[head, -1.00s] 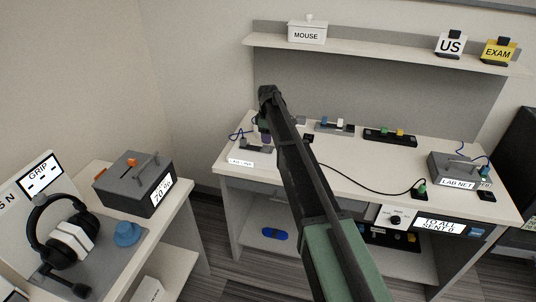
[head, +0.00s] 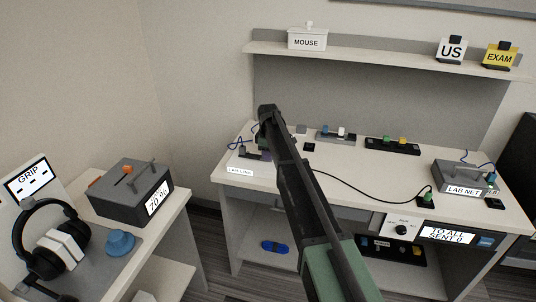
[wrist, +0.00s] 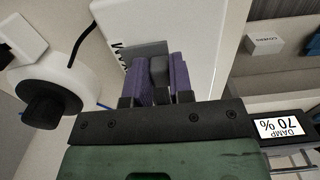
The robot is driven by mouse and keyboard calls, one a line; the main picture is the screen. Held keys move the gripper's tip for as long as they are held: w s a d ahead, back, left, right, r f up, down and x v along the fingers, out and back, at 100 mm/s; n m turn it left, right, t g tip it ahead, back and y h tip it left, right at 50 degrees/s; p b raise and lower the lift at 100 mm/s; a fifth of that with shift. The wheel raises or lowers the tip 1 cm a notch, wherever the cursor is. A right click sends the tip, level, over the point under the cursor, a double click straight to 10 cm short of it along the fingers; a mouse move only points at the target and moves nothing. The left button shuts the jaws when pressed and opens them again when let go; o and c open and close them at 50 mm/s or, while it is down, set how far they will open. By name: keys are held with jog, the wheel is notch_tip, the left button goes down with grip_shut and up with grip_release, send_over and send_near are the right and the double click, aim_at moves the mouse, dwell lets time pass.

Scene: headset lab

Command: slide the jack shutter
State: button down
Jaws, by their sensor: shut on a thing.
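My gripper (wrist: 160,82) has purple fingers, shut on a small grey block (wrist: 158,70) in the wrist view. The block appears to be the jack shutter's tab, but its full shape is hidden between the fingers. Behind it is a dark grey plate (wrist: 143,50) on a white panel (wrist: 180,22). In the head view my gripper (head: 264,147) is low at the left end of the back desk, above the label that seems to read LAB LINE (head: 239,170). My arm partly covers that spot, so the shutter's position cannot be told there.
A blue cable (head: 244,131) lies by the desk's left end. A LAB NET box (head: 461,178) stands at the right, with a black cable (head: 360,195) crossing the desk. A grey box with a 70 % screen (head: 132,190) and headphones (head: 50,240) are on the left table.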

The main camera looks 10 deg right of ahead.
aim_at(264, 171)
jog(key=s, duration=0.1)
jog(key=s+a, duration=0.1)
jog(key=s, duration=0.1)
jog(key=s+a, duration=0.1)
jog(key=s, duration=0.1)
jog(key=shift+s+a, duration=0.2)
jog(key=shift+a, duration=0.05)
jog(key=c, duration=1)
grip_release()
notch_tip(264, 171, up, 11)
jog(key=p, duration=1.1)
jog(key=shift+f, duration=0.1)
